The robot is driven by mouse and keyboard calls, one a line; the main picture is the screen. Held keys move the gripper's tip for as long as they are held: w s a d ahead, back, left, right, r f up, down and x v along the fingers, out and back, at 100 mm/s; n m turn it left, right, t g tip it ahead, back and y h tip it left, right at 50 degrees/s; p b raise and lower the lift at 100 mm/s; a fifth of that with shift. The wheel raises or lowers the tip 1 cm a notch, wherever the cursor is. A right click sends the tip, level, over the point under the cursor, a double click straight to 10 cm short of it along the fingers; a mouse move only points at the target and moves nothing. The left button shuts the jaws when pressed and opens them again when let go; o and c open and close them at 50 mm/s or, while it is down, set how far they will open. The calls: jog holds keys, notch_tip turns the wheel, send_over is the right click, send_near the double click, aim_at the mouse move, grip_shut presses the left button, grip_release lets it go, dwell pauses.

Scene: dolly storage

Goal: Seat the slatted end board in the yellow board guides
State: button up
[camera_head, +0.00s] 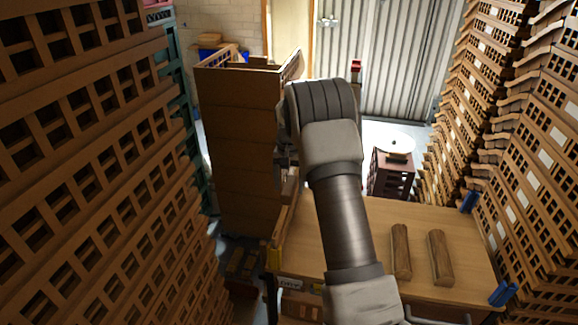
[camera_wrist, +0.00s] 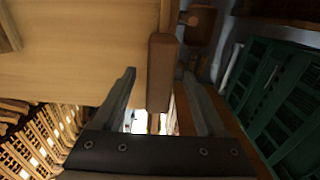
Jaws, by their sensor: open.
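The slatted end board (camera_head: 284,215) appears as a narrow brown strip along the left edge of the wooden deck, partly hidden by my arm. In the wrist view a brown wooden bar (camera_wrist: 160,75), which looks like its top rail, lies between my fingers. My gripper (camera_wrist: 158,80) is open, one finger on each side of the bar; I cannot tell whether they touch it. One yellow board guide (camera_head: 275,259) shows at the near left corner of the deck; any other is hidden.
The wooden deck (camera_head: 345,235) carries two round wooden bars (camera_head: 401,252). Blue corner pieces (camera_head: 503,293) sit on its right side. A tall brown crate stack (camera_head: 238,150) stands behind left. Slatted crate stacks wall both sides. Open floor shows behind, near a dark crate (camera_head: 390,175).

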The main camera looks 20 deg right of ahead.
notch_tip(320, 180, up, 17)
dwell(0.4)
